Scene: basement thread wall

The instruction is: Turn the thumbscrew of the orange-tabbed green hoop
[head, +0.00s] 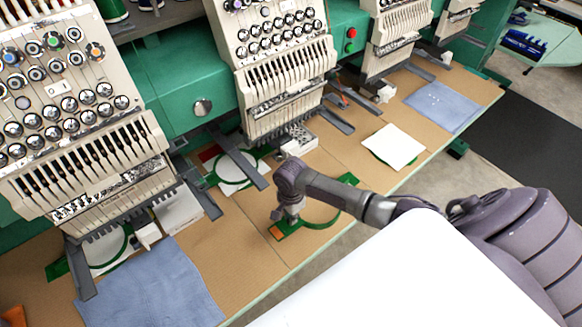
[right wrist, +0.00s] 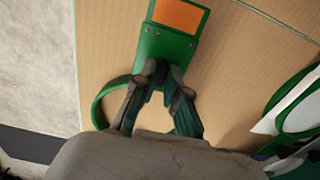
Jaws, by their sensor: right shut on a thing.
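The green hoop (head: 348,180) lies flat on the tan table near its front edge. Its orange tab (head: 276,232) is at the left end in the head view. The right wrist view shows the orange tab (right wrist: 178,14), the green bracket (right wrist: 166,45) and part of the ring (right wrist: 97,105). My right gripper (head: 290,219) points down at the tab end. Its fingertips (right wrist: 160,76) are shut close against the bracket where it meets the ring, on the thumbscrew, which the fingers hide. My left gripper is not in view.
Embroidery machine heads (head: 285,65) stand along the back of the table. Another green hoop with white cloth (head: 225,170) lies behind, left of my gripper. A white cloth on a hoop (head: 394,145) and blue cloths (head: 150,288) lie to either side. Bare table surrounds the hoop.

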